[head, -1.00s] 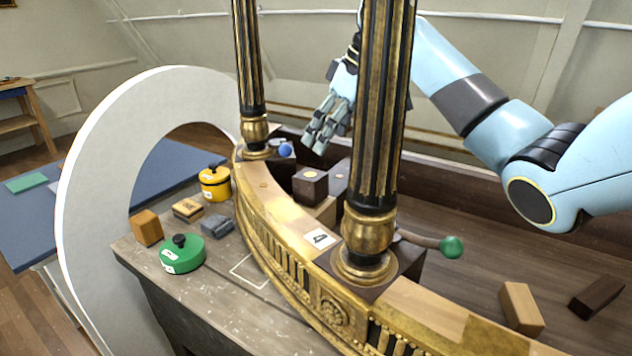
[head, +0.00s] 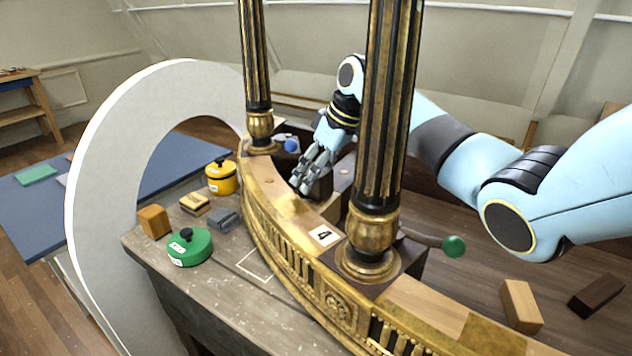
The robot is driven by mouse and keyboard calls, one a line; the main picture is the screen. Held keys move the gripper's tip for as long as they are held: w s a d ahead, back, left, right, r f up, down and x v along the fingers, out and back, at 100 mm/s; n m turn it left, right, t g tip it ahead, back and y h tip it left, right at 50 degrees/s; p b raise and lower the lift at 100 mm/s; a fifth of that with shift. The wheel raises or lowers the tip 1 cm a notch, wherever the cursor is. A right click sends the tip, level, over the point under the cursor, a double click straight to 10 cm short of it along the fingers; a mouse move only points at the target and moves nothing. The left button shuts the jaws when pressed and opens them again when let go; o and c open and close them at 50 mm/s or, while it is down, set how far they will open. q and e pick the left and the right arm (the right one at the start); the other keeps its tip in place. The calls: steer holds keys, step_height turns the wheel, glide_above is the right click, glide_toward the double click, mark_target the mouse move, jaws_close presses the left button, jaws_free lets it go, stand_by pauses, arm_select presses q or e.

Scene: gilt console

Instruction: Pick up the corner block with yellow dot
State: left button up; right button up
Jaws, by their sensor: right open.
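The corner block (head: 323,187) is a dark brown cube behind the gilt curved rail, between the two black-and-gold columns. My right gripper (head: 305,180) is over it with open fingers pointing down, and hides most of its top, including the yellow dot. I cannot tell whether the fingers touch the block. My left gripper is not in view.
The near column (head: 380,130) stands close in front of my right arm, and the far column (head: 256,80) is left of the gripper. A green-knobbed lever (head: 454,246) sticks out right. A yellow pot (head: 220,177) and green pot (head: 189,247) stand on the left ledge.

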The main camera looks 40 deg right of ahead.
steer(key=c, duration=1.3)
